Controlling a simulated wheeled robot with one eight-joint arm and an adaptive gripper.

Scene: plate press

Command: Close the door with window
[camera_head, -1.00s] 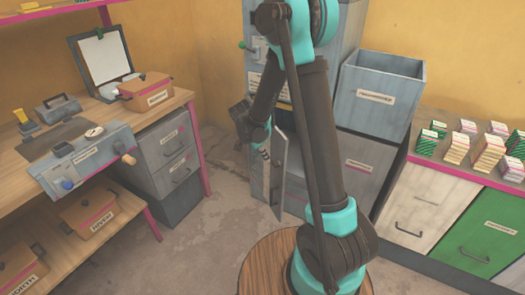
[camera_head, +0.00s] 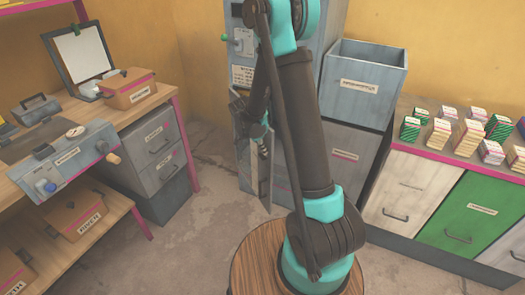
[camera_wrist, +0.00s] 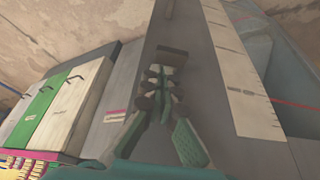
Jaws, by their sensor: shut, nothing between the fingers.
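The door (camera_head: 265,188) is a narrow grey panel on the front of the tall grey press cabinet (camera_head: 243,75). In the head view it stands swung out from the cabinet, seen nearly edge-on. Its upper part is largely hidden by my arm and gripper, and I cannot make out its window. My gripper (camera_head: 264,151) is beside the door's upper part; whether it touches is unclear. In the wrist view my gripper (camera_wrist: 163,82) has its fingers together with nothing between them, in front of grey panelling.
A grey open bin (camera_head: 362,85) stands right of the cabinet. A counter with white and green fronts (camera_head: 470,215) holds several small card stacks at right. A wooden workbench (camera_head: 150,98) and grey drawers (camera_head: 160,150) stand at left. Floor between is clear.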

